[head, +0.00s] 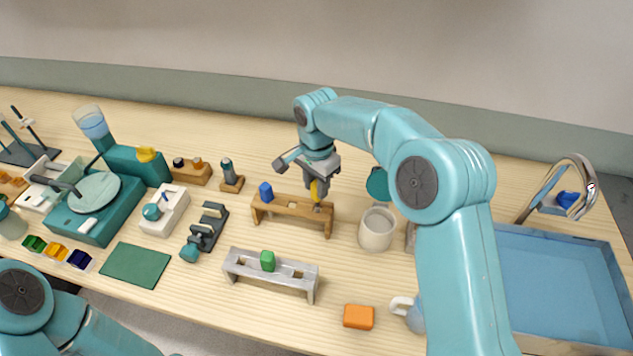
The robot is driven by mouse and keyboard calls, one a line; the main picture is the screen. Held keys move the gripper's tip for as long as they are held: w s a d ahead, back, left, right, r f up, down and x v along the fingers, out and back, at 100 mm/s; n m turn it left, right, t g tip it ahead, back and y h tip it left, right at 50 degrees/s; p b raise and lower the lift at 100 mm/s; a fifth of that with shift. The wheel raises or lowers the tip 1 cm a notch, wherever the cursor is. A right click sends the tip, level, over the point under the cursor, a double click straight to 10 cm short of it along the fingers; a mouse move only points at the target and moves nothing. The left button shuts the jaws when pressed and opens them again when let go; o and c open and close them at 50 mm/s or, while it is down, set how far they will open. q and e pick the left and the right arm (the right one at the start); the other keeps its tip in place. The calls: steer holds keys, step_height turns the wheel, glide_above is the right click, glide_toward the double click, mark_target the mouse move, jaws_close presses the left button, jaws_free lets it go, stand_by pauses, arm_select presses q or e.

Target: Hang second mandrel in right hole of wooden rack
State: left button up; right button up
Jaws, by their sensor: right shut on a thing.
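The wooden rack (290,219) stands in the middle of the table. A blue-topped mandrel (266,191) stands at its left end. My right gripper (317,190) points down over the rack's right end and is shut on a yellow-topped mandrel (316,189). The yellow top is partly hidden by the fingers. I cannot tell whether its lower end is inside the right hole or just above it. My left arm shows at the bottom left; its gripper is out of view.
A grey rack (240,266) with a green-topped piece (267,260) stands in front. An orange block (358,316) lies near the front edge. A dark clamp-like tool (208,228) is to the left, and a blue basin (560,285) far right.

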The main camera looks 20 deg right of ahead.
mark_target(316, 194)
steer(key=shift+f+b, duration=1.45)
steer(key=shift+f, duration=0.7)
steer(key=o, duration=1.1)
steer(key=shift+r, duration=0.1)
steer(key=shift+r, duration=0.3)
step_height(316, 194, up, 16)
steer(key=shift+s+f+p, duration=0.1)
steer(key=shift+f+p, duration=0.1)
steer(key=shift+p, duration=0.2)
